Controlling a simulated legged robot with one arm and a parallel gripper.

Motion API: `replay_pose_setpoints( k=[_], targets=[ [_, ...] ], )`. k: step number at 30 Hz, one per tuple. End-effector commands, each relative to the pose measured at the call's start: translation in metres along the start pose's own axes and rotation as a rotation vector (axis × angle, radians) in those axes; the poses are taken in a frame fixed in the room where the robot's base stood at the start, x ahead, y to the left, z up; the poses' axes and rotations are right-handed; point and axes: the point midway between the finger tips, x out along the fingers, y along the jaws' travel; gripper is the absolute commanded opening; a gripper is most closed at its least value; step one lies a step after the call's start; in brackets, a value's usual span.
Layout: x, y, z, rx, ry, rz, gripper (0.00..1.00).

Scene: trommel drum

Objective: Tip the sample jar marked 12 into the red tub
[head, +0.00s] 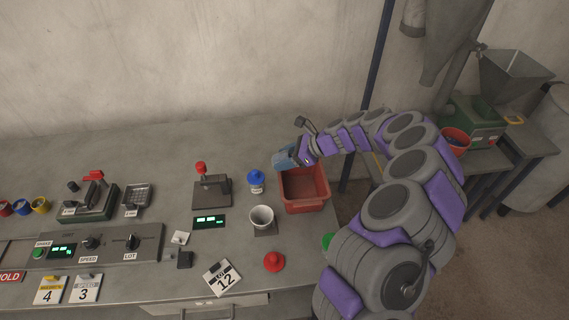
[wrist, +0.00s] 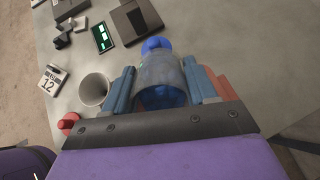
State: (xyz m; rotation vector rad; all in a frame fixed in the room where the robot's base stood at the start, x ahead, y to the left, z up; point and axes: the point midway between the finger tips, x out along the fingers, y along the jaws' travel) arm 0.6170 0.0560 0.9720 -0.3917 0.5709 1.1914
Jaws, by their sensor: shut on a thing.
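My gripper (head: 290,157) is at the back left rim of the red tub (head: 318,208) in the head view. In the wrist view, my gripper (wrist: 160,88) is shut on a clear greyish jar (wrist: 160,70) with blue showing at its near end. No number on the jar can be read. The red tub (wrist: 222,84) shows behind the right finger in the wrist view. A card marked LOT 12 (head: 223,278) lies at the table's front; it also shows in the wrist view (wrist: 48,84). Whether anything is inside the tub is unclear.
A blue-topped bottle (head: 257,182) stands just left of the tub, with a white cup (head: 262,219) in front of it. A red knob (head: 274,262) is near the front edge. A red-handled press (head: 211,190) and a control panel (head: 95,247) are further left.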

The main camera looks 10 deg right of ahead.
Motion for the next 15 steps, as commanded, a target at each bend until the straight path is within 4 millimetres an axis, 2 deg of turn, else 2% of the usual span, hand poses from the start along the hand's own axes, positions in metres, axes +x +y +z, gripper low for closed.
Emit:
replay_pose_setpoints(
  k=[15],
  targets=[
    [0.003, 0.000, -0.015, 0.005, -0.371, 0.007, 0.08]
  ],
)
